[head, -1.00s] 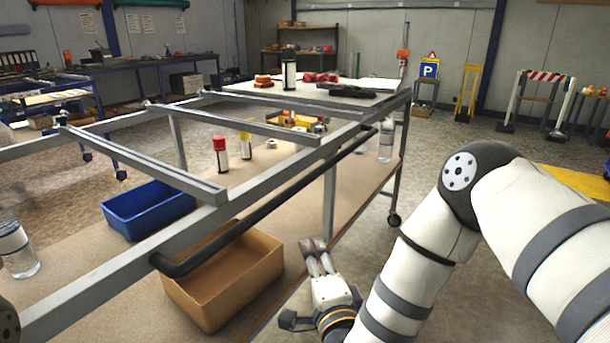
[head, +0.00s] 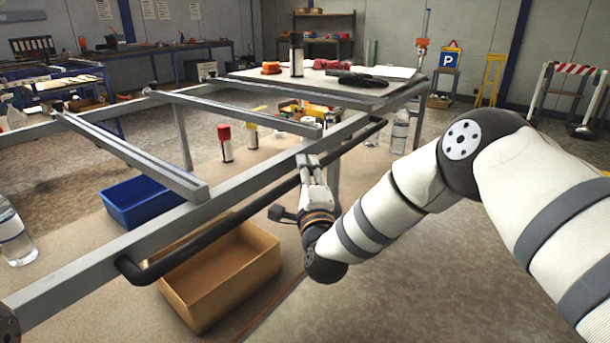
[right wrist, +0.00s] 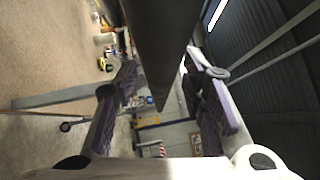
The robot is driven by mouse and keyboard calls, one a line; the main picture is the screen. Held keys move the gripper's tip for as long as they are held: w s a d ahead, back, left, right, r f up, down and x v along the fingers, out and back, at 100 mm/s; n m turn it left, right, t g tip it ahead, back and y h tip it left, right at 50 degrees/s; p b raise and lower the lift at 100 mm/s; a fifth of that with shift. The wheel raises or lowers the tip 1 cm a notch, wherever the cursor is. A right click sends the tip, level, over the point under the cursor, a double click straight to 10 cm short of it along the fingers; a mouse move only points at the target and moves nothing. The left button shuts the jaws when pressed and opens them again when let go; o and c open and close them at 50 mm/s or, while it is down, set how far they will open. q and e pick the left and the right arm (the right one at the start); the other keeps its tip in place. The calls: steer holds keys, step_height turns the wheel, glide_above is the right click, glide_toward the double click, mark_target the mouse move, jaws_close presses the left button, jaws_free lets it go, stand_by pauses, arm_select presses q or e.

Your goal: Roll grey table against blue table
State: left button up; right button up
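The grey table (head: 165,231) has a metal frame, a wooden lower shelf and a black handle bar (head: 215,231) along its near side. My right gripper (head: 307,160) is at this bar. In the right wrist view the bar (right wrist: 160,40) runs between the two parted fingers of my right gripper (right wrist: 162,75), which look open with gaps beside it. A blue table (head: 150,53) with blue legs stands along the back wall, well apart from the grey table. My left gripper is out of view.
On the grey table are a blue bin (head: 145,203), a cardboard box (head: 225,275), a red-capped can (head: 225,143) and bottles. A blue-framed cart (head: 50,88) stands at far left. The floor at right is open, with a parking sign (head: 447,60) and barrier (head: 573,72) behind.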

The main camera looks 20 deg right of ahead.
steer(key=shift+w+r, duration=0.1)
steer(key=shift+w, duration=0.2)
steer(key=shift+c, duration=0.6)
jaws_close()
